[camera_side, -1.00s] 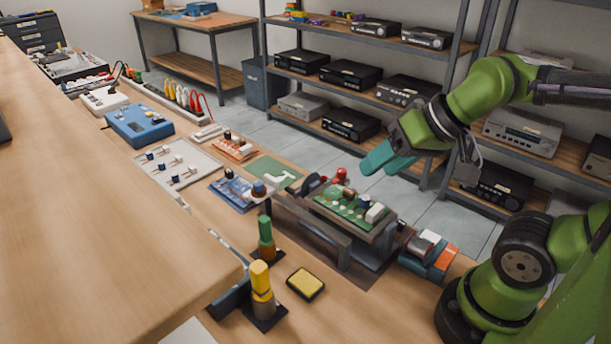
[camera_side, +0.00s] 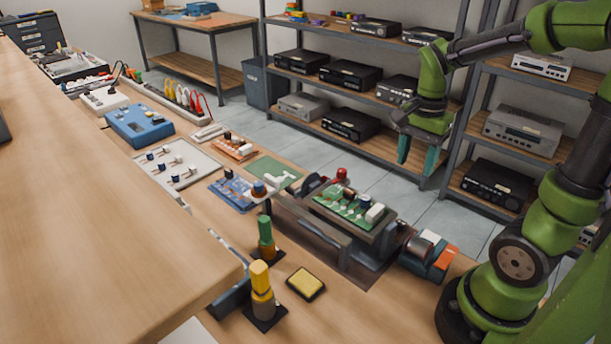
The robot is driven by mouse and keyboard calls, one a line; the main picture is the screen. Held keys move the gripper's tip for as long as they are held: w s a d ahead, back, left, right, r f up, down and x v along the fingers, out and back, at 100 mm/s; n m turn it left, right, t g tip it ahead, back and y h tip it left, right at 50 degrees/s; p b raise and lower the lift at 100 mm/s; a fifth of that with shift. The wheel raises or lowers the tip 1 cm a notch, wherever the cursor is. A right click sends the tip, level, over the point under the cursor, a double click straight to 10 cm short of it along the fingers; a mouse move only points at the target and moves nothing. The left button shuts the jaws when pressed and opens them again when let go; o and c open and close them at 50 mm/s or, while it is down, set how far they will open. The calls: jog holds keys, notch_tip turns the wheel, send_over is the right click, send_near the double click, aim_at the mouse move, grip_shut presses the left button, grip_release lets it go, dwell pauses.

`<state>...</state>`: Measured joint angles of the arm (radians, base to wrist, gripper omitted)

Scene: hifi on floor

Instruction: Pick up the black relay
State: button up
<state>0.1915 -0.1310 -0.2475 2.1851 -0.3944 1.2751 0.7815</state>
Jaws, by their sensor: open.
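A green circuit board (camera_side: 340,207) sits in a grey vise-like holder (camera_side: 335,238) on the bench and carries several small parts. One of them is a small dark block (camera_side: 364,200), which may be the black relay; it is too small to be sure. A white block (camera_side: 375,213) is beside it. My gripper (camera_side: 416,163) is open and empty, with its two teal fingers pointing down. In the picture it is above and to the right of the board, apart from it.
A red knob (camera_side: 341,174) stands at the board's far end. A grey, blue and orange device (camera_side: 429,256) is right of the holder. A blue board (camera_side: 236,192) lies to the left.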

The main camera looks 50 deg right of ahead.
send_over(401, 223)
notch_tip(401, 223, down, 11)
jog(key=shift+d+f, duration=0.15)
jog(key=shift+a+f, duration=0.15)
jog(key=shift+f, duration=1.25)
jog(key=shift+a+f, duration=0.1)
jog(key=shift+f, duration=1.25)
grip_shut()
